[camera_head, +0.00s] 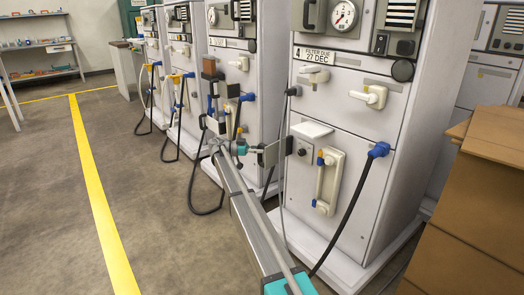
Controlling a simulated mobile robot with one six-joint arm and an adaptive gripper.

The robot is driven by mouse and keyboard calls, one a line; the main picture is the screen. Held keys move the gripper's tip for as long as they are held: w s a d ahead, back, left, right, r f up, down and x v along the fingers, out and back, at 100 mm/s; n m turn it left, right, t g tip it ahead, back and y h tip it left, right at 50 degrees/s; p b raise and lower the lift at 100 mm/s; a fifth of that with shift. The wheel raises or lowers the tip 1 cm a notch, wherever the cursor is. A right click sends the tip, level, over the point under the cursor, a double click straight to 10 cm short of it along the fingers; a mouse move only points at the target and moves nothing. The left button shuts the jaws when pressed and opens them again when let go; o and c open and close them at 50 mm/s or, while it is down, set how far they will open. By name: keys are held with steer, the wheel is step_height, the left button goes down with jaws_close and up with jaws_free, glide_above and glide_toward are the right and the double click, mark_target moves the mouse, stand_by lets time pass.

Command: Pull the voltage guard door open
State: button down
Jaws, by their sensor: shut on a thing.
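My arm reaches from the bottom of the view up to the left side of the machine labelled 4 (330,120). My gripper (258,151) is at the arm's far end, beside that machine's left front edge. It is small here and its fingertips are hard to make out. A small grey plate (269,154) stands out to the left of the machine's edge, right at the gripper, and looks like the voltage guard door. Its handle and the exact grip contact cannot be made out. I cannot tell how far the door stands open.
More machines (180,75) stand in a row to the left, with looped black hoses. A black hose (345,210) hangs across the front of machine 4. Cardboard boxes (470,210) stand at the right. The floor (150,190) left of the arm is clear, with a yellow line (97,200).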

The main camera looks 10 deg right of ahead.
steer(key=shift+a, duration=0.1)
steer(key=shift+c, duration=2.4)
jaws_free()
